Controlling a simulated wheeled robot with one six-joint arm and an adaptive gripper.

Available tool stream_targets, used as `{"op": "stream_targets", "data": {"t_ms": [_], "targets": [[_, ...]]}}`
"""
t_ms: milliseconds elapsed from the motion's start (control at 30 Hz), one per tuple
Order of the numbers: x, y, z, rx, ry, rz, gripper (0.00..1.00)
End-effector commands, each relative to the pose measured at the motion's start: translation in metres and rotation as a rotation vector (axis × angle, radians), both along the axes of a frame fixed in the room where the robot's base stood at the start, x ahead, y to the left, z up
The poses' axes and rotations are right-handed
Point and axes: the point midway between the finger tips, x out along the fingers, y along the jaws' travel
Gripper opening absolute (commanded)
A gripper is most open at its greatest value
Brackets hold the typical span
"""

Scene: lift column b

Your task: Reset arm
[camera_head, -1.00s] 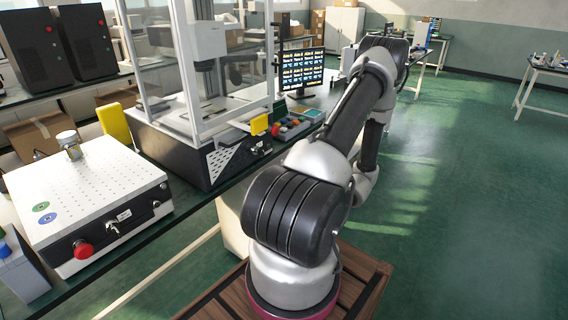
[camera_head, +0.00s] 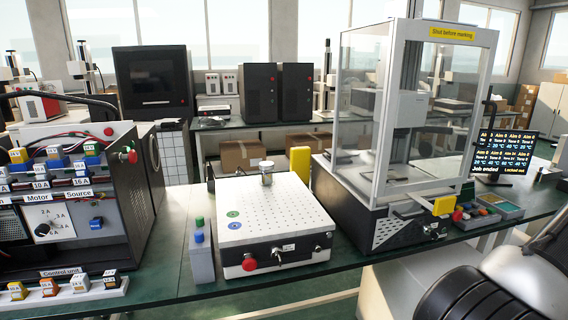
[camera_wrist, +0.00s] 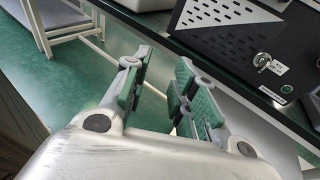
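My gripper (camera_wrist: 164,66) shows in the wrist view with its two green-padded fingers apart and nothing between them. It hangs in front of the bench edge, near the black front of a machine base with a key lock (camera_wrist: 262,60). In the head view only part of my arm shows at the lower right corner. My gripper is out of that view.
A dark green bench (camera_head: 180,285) runs across the head view. On it stand a control unit (camera_head: 60,190), a white perforated box (camera_head: 270,206), and a glass-walled marking cabinet (camera_head: 455,110) with a yellow sign. A monitor (camera_head: 503,152) reads "Job ended". Green floor (camera_wrist: 110,40) lies open below the bench.

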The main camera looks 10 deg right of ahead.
Motion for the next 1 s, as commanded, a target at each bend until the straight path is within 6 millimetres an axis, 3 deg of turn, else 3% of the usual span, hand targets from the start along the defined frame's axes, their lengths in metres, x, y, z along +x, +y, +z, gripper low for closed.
{"op": "stream_targets", "data": {"t_ms": [200,333,500,767,1000], "targets": [[-0.034,0.046,0.042,-0.239,0.070,0.429,0.27],[-0.055,0.063,0.072,-0.448,0.098,0.729,0.27],[-0.071,0.068,0.114,-0.770,0.098,1.107,0.27],[-0.064,0.074,0.188,-1.302,-0.001,1.549,0.27],[-0.047,0.109,0.255,-1.770,-0.231,1.753,0.27]]}}
